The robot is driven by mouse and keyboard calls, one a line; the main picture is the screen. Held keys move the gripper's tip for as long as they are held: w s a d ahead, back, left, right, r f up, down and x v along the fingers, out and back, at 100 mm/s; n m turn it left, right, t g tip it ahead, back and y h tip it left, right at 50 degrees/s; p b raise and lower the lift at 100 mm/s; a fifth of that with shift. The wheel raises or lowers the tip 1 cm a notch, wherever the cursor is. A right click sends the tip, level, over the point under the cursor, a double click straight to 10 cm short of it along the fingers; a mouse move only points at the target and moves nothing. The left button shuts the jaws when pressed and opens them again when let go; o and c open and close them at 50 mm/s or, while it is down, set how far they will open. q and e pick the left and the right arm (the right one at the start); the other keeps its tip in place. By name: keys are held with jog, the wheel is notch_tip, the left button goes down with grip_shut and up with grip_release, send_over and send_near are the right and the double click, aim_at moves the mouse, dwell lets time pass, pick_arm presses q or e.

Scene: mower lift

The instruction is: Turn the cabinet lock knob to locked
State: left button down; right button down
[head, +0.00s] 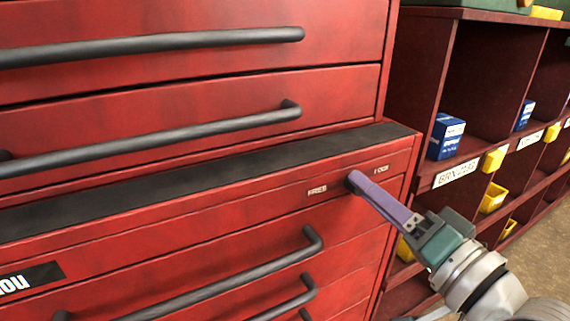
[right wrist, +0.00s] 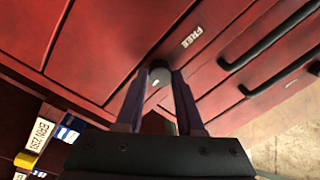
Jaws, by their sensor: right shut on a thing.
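The lock knob (right wrist: 160,74) is a small dark round knob on the red cabinet's front (head: 225,215). In the right wrist view a small pale mark shows on its face, towards the lower left. The knob sits between the labels FREE (head: 317,190) and LOCK (head: 381,170), just below the black ledge. My right gripper (head: 357,182) has purple fingers, one on each side of the knob, and is shut on it. In the head view the fingers cover most of the knob, so its setting is hard to read.
Black bar handles (head: 240,275) stick out from drawers below and left of the knob, with more above. A dark red shelf (head: 490,55) with blue boxes (head: 446,136) and yellow bins (head: 492,197) stands at the right. Open floor (head: 548,225) shows at the lower right.

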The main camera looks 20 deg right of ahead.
jog(key=c, duration=0.5)
grip_release()
jog(key=s, duration=1)
jog(key=shift+d+f+p, duration=0.3)
jog(key=shift+d+p, duration=0.05)
jog(key=shift+p, duration=0.05)
